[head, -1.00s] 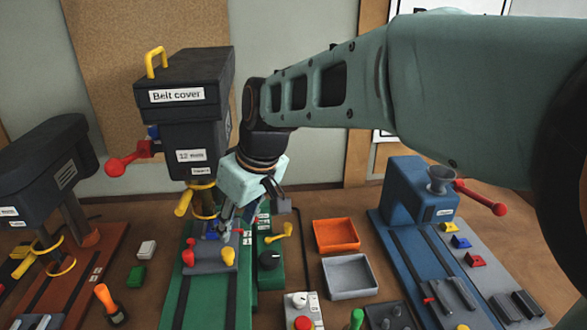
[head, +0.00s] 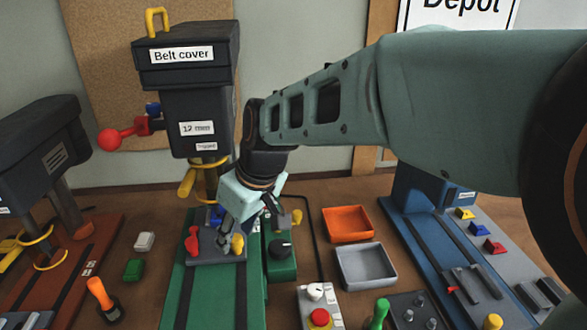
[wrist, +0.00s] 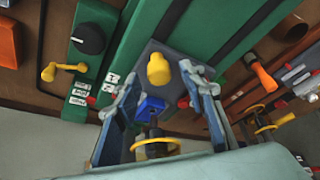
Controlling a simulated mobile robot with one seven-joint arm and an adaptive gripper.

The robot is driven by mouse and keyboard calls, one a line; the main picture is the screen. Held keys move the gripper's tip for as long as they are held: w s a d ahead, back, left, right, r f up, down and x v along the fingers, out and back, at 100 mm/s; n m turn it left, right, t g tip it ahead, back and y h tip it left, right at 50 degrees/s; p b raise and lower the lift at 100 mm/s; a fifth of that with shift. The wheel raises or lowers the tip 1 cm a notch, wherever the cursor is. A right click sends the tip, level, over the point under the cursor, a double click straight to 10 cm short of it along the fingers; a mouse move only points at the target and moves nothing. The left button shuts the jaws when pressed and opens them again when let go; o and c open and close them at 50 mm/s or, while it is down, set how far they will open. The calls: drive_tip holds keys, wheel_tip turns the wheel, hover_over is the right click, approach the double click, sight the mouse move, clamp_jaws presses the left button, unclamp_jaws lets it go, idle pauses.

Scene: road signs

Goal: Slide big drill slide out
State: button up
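The big drill (head: 185,115) is the tall dark machine with the "Belt cover" label, over a green base (head: 205,300). Its grey slide (head: 208,255) lies across that base and carries a red knob (head: 192,240) and a yellow knob (head: 238,244). A blue block (head: 216,215) sits behind them. My gripper (head: 227,243) points down at the slide, close to the yellow knob. In the wrist view the fingers (wrist: 158,80) are spread, with the yellow knob (wrist: 158,72) and blue block (wrist: 150,107) seen between them. I cannot tell whether a finger touches the knob.
A green box with a black dial (head: 281,258) stands right of the slide. Orange (head: 347,223) and grey (head: 366,265) trays lie further right, before a blue machine (head: 425,190). Another dark drill (head: 45,150) stands at left. The green base in front of the slide is clear.

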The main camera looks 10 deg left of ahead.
drive_tip(key=shift+a+f, duration=0.1)
drive_tip(key=shift+f, duration=0.25)
clamp_jaws()
